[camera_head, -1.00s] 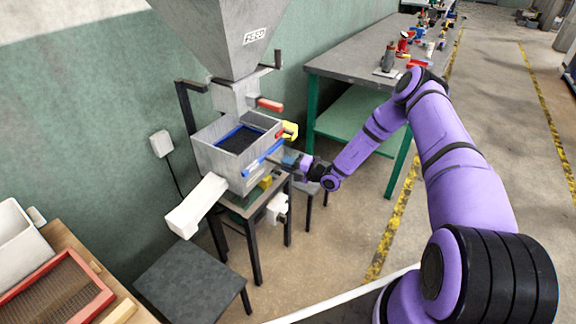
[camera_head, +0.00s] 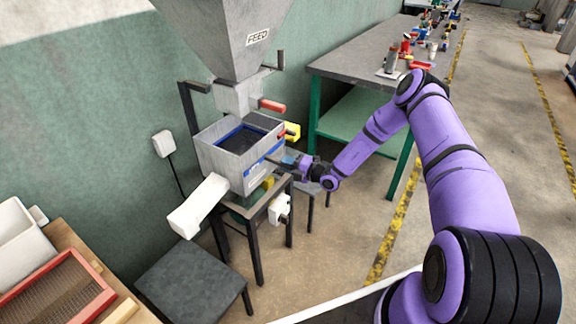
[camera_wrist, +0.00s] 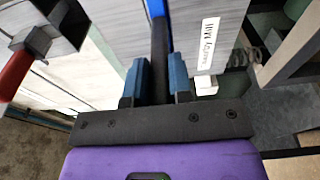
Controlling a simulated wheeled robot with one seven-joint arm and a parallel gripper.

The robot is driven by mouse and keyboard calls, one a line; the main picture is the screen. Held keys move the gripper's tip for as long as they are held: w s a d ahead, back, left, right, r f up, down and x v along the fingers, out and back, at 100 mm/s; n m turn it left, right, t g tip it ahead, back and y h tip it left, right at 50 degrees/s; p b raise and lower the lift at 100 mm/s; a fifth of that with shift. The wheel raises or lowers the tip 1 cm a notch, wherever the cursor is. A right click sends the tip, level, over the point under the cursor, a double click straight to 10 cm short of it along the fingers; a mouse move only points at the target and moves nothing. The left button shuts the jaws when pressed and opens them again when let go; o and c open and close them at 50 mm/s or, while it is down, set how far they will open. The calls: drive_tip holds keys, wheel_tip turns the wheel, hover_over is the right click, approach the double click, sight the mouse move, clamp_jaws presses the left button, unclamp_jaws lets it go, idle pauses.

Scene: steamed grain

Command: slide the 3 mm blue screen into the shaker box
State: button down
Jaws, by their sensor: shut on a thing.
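The shaker box (camera_head: 222,158) is a grey open-topped box on a dark stand under the feed hopper. The blue screen (camera_head: 262,168) sits in it, its blue front edge close against the box's front face. Blue rim and dark mesh show inside the box. My gripper (camera_head: 286,162) is at the front right of the box. In the wrist view my gripper (camera_wrist: 158,80) has its blue fingers closed on a dark handle, with a strip of the blue screen (camera_wrist: 156,8) just beyond it. Whether the screen is fully seated is not clear.
The grey hopper (camera_head: 232,45) hangs above the box, with a red handle (camera_head: 271,105) beside its outlet. A yellow part (camera_head: 292,131) is at the box's right. A white chute (camera_head: 198,205) juts out front left. A workbench (camera_head: 370,65) stands behind.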

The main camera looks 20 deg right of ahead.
drive_tip(key=shift+w+a+r, duration=0.1)
drive_tip(key=shift+w+a, duration=0.05)
drive_tip(key=c, duration=0.9)
unclamp_jaws()
drive_tip(key=shift+c, duration=0.2)
drive_tip(key=v, duration=1.1)
drive_tip(key=s+a+r+n+g+h, duration=0.1)
drive_tip(key=s+a+r+n+g, duration=0.25)
drive_tip(key=r+n, duration=0.65)
drive_tip(key=s+a+r+n+g+h, duration=0.15)
drive_tip(key=s+r+n+g, duration=0.35)
drive_tip(key=r+n, duration=0.5)
drive_tip(key=s+a+r+n+g, duration=0.4)
drive_tip(key=r+n, duration=0.2)
drive_tip(key=r, duration=0.6)
drive_tip(key=s+d+r+n+t+h, duration=0.1)
drive_tip(key=s+r+n+h, duration=0.2)
drive_tip(key=s+r+n, duration=0.3)
drive_tip(key=s+d+r+n+t+h, duration=0.2)
drive_tip(key=s+r+n+h, duration=0.2)
drive_tip(key=s, duration=0.8)
drive_tip(key=s+d+r+n+t+h, duration=0.1)
drive_tip(key=s+r+n+t+h, duration=0.1)
drive_tip(key=s+r+n, duration=0.6)
drive_tip(key=shift+s+d+n+h, duration=0.25)
drive_tip(key=shift+s+n+h, duration=0.3)
drive_tip(key=shift+h, duration=0.1)
